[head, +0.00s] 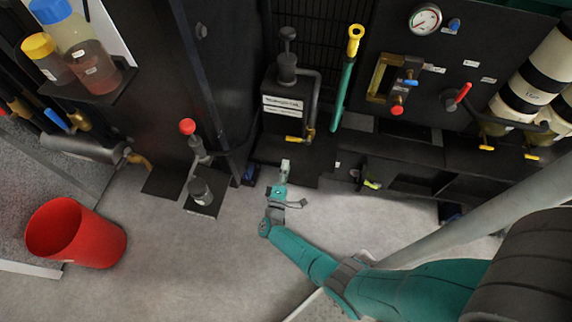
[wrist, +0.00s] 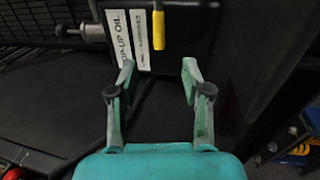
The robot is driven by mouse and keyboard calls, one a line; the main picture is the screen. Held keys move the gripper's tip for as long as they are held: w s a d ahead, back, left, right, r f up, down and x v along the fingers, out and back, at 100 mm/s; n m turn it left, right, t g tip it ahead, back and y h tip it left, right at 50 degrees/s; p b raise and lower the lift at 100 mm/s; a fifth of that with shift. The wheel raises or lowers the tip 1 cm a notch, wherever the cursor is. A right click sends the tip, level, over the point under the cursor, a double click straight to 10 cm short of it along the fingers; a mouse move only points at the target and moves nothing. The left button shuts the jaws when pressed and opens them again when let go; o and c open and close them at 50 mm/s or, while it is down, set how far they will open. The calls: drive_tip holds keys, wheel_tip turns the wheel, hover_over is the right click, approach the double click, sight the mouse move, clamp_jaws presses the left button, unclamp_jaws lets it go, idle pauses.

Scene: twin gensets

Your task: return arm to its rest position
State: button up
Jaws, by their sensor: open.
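My teal arm (head: 300,255) reaches from the lower right of the head view toward the black equipment. My gripper (head: 285,166) is at its end, over the front part of the black base below the labelled top-up oil box (head: 284,105). In the wrist view my gripper (wrist: 158,72) is open, its two fingers apart with nothing between them. The white "top-up oil" label (wrist: 121,40) and a yellow handle (wrist: 158,28) are beyond the fingertips. I cannot tell the exact gap to the box.
A lever with a red knob (head: 187,127) stands left of my gripper. A yellow-topped green handle (head: 346,75) rises to the right. A red bucket (head: 97,236) is on the floor at left. A grey pole (head: 480,217) crosses near my arm. Floor between bucket and arm is clear.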

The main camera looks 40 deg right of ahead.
idle(0.4)
drive_tip(key=shift+s, duration=0.25)
drive_tip(key=s+a+r+m+t+y, duration=0.1)
drive_tip(key=s+a+r+t+y, duration=0.2)
drive_tip(key=s, duration=0.4)
drive_tip(key=s+a+r+m+t+y, duration=0.1)
drive_tip(key=s+a+r+y, duration=0.2)
drive_tip(key=s, duration=0.4)
drive_tip(key=s+a+r+m+t+y, duration=0.1)
drive_tip(key=s+a+r+t+y, duration=0.15)
drive_tip(key=s+y, duration=0.4)
drive_tip(key=s+a+r+m+g+y, duration=0.1)
drive_tip(key=s+a+r+m+g, duration=0.1)
drive_tip(key=s+r, duration=0.6)
drive_tip(key=s+a+r+m+g+y, duration=0.2)
drive_tip(key=s+r, duration=0.6)
drive_tip(key=r, duration=0.5)
drive_tip(key=shift+s+a+m, duration=0.25)
drive_tip(key=shift+a+m, duration=0.15)
drive_tip(key=shift+a, duration=0.5)
